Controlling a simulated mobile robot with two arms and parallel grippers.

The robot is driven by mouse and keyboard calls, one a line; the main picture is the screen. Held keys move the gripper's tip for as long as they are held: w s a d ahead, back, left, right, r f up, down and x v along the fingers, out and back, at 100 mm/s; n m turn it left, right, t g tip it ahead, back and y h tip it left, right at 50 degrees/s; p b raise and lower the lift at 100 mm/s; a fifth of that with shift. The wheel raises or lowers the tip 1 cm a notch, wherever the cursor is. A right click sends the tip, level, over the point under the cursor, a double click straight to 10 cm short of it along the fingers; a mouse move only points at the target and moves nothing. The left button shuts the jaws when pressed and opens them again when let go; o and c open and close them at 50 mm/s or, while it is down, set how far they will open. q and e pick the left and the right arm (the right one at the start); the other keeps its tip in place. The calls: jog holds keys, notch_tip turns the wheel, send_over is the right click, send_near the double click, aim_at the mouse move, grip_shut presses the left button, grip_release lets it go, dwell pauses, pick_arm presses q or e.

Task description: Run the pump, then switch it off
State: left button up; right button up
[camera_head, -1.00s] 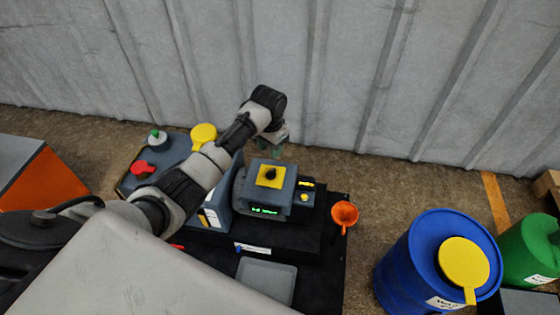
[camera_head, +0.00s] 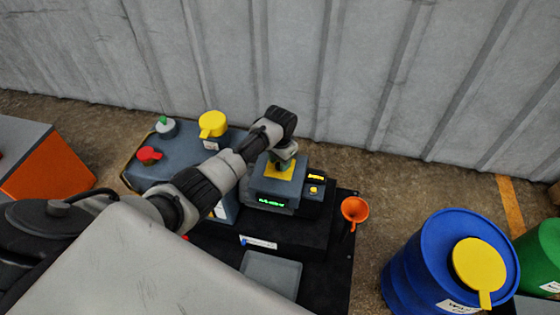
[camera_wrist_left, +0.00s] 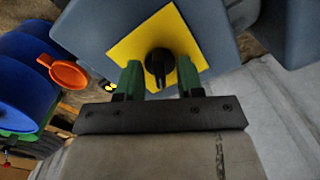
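The blue-grey pump unit (camera_head: 262,187) stands on a black base and has a lit green display (camera_head: 271,203) on its front. Its yellow plate (camera_head: 270,171) is on top, partly covered by my left gripper (camera_head: 281,163). In the left wrist view, a black rotary knob (camera_wrist_left: 158,66) sits in the middle of the yellow plate (camera_wrist_left: 130,44). My left gripper (camera_wrist_left: 159,80) is open there, with one green finger on each side of the knob. Gaps show between the fingers and the knob. The knob is hidden in the head view. My right gripper is not in view.
A small yellow button (camera_head: 314,190) sits beside the pump. A grey box with a red knob (camera_head: 149,155) and a yellow cap (camera_head: 213,124) lies left. A blue barrel (camera_head: 418,272) stands right. A grey wall rises behind.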

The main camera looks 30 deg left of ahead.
pick_arm(q)
jog(key=shift+c, duration=0.3)
grip_shut()
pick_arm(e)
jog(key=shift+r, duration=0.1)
